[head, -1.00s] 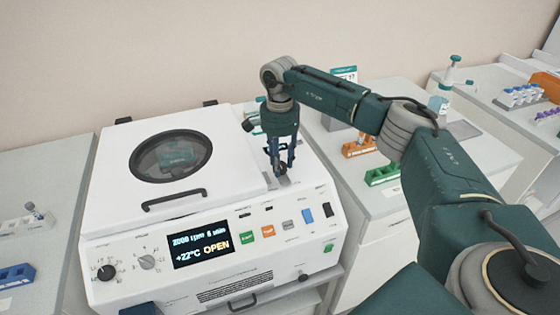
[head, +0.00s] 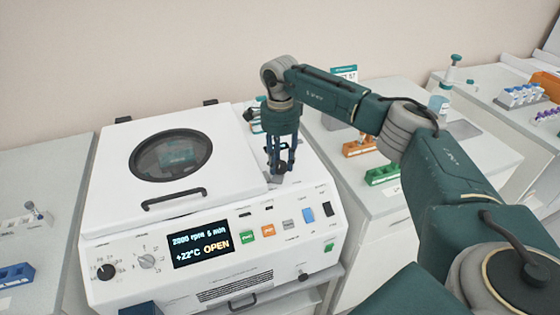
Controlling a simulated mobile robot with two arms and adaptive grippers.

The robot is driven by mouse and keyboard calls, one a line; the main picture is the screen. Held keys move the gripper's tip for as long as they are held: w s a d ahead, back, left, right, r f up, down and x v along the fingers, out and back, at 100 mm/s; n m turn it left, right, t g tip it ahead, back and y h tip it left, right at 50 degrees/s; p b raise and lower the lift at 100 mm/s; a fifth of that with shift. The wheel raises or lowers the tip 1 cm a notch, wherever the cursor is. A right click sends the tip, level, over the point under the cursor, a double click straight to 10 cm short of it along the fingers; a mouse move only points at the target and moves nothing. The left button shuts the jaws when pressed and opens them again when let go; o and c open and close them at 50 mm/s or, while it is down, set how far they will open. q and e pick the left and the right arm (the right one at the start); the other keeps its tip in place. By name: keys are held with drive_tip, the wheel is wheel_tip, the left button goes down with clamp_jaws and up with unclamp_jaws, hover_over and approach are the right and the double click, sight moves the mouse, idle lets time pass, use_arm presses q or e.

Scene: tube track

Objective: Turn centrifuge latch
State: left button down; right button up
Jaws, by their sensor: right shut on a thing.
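The white centrifuge (head: 300,222) stands in the middle of the head view with its lid (head: 112,170) down. The lid has a round dark window and a black handle (head: 174,198). The display (head: 202,244) reads OPEN. My right gripper (head: 280,170) points down at the right side of the lid, on the top of the machine. It is shut on the small dark latch (head: 281,168), which is mostly hidden between the fingers. My left gripper is not in the view.
A bench to the right carries an orange rack (head: 359,147) and a green rack (head: 382,174). A blue rack (head: 15,275) lies on the left bench. My right arm spans the space above the right bench. The top of the lid is clear.

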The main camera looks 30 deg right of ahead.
sight(281, 164)
drive_tip(key=m, duration=0.5)
drive_tip(key=shift+w+d+r+m, duration=0.1)
drive_tip(key=shift+m, duration=0.2)
drive_tip(key=m, duration=0.6)
idle(0.4)
drive_tip(key=o, duration=1.2)
drive_tip(key=shift+c, duration=0.2)
drive_tip(key=shift+r, duration=0.15)
wheel_tip(281, 164, up, 12)
drive_tip(key=shift+s+f, duration=0.2)
drive_tip(key=shift+f, duration=0.05)
